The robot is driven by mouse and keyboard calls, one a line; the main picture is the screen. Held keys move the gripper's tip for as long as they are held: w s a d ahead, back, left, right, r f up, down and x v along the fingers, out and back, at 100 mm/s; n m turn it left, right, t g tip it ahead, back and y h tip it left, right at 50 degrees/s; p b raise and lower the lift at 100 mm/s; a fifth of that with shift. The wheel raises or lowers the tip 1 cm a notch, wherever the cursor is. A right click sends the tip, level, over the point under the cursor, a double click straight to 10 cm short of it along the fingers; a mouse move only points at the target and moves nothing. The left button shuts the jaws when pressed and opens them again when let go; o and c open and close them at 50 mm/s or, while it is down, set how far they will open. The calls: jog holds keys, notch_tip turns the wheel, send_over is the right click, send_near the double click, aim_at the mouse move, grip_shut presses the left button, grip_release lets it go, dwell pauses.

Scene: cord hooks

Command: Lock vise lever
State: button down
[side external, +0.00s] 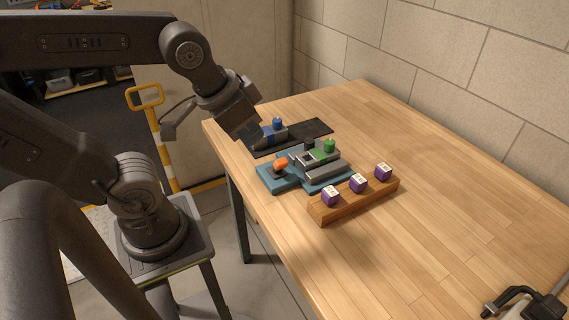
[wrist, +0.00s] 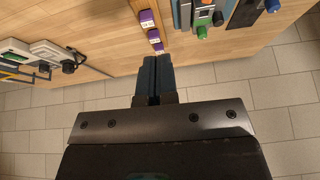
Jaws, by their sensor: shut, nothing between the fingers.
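The vise has a teal base (side external: 268,183) and grey metal jaws (side external: 325,167) on the table. An orange knob (side external: 281,163), apparently the lever's handle, is at its left end. A green part with a knob (side external: 329,146) sits at the jaws; a green knob (wrist: 202,32) also shows in the wrist view, where the vise is cut off by the top edge. My gripper (side external: 250,137) is above the table's left edge, left of and above the vise, touching nothing visible. In the wrist view my gripper's fingers (wrist: 154,75) are together and empty.
A blue-knobbed block (side external: 277,125) on a black mat (side external: 310,134) lies behind the vise, close to my gripper. A wooden rack (side external: 322,213) with three purple-and-white cubes (side external: 357,183) stands in front.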

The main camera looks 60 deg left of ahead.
jog(key=w+f+m+g+y, duration=0.5)
jog(key=f+m+g+y, duration=0.15)
jog(key=m, duration=0.25)
jog(key=m+y, duration=0.7)
jog(key=m, duration=0.1)
send_near(283, 167)
jog(key=s+d+r, duration=0.1)
jog(key=d, duration=0.2)
jog(key=shift+w+d+f+m+t+y, duration=0.1)
jog(key=shift+d+f+m+t+y, duration=0.25)
jog(key=shift+t, duration=0.2)
jog(key=shift+a, duration=0.15)
jog(key=x, duration=1)
jog(key=shift+r, duration=0.1)
